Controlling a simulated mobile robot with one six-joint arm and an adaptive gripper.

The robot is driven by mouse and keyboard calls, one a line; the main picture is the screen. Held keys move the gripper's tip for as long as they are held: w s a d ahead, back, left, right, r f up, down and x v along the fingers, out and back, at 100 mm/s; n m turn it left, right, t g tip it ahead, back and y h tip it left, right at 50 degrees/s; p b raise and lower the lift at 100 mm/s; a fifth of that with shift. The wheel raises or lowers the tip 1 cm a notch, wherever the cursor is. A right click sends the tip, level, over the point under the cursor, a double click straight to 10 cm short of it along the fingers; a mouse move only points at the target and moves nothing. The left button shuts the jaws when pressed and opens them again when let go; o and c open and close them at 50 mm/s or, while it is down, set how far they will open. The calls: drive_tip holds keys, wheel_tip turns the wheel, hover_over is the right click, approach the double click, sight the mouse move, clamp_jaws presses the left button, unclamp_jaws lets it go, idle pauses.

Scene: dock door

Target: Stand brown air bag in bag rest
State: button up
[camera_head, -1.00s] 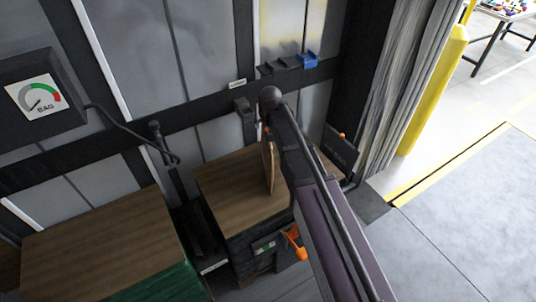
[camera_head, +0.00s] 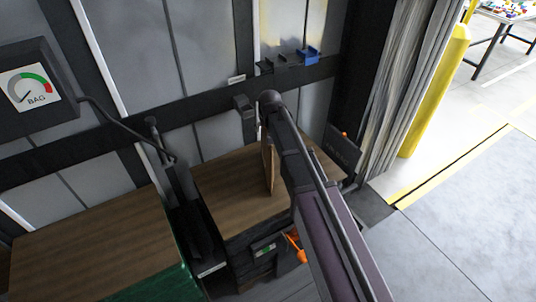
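A thin brown upright panel (camera_head: 268,165), which looks like the brown air bag, shows edge-on just left of my arm, over the wooden-topped load on the right. Part of it is hidden behind the arm, and I cannot tell whether it touches the load or is held. My gripper is not visible; my dark arm covers that area. A black upright holder (camera_head: 185,195) stands in the gap between the two loads, with a pale label at its foot. I cannot tell whether it is the bag rest.
A BAG gauge (camera_head: 28,90) hangs at left with a dark hose. Wooden-topped loads stand left (camera_head: 95,250) and right (camera_head: 225,190). Blue and black wall brackets (camera_head: 290,62) sit above. A black plate (camera_head: 342,150), grey curtain and yellow post (camera_head: 435,90) stand right. Floor at right is clear.

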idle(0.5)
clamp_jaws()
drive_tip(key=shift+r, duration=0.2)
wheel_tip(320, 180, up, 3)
drive_tip(key=p, duration=0.3)
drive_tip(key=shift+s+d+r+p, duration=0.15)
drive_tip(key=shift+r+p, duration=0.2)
drive_tip(key=shift+p, duration=0.2)
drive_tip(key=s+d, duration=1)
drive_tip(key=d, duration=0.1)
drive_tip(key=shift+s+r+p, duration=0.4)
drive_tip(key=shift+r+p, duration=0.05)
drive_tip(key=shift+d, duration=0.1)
idle(0.6)
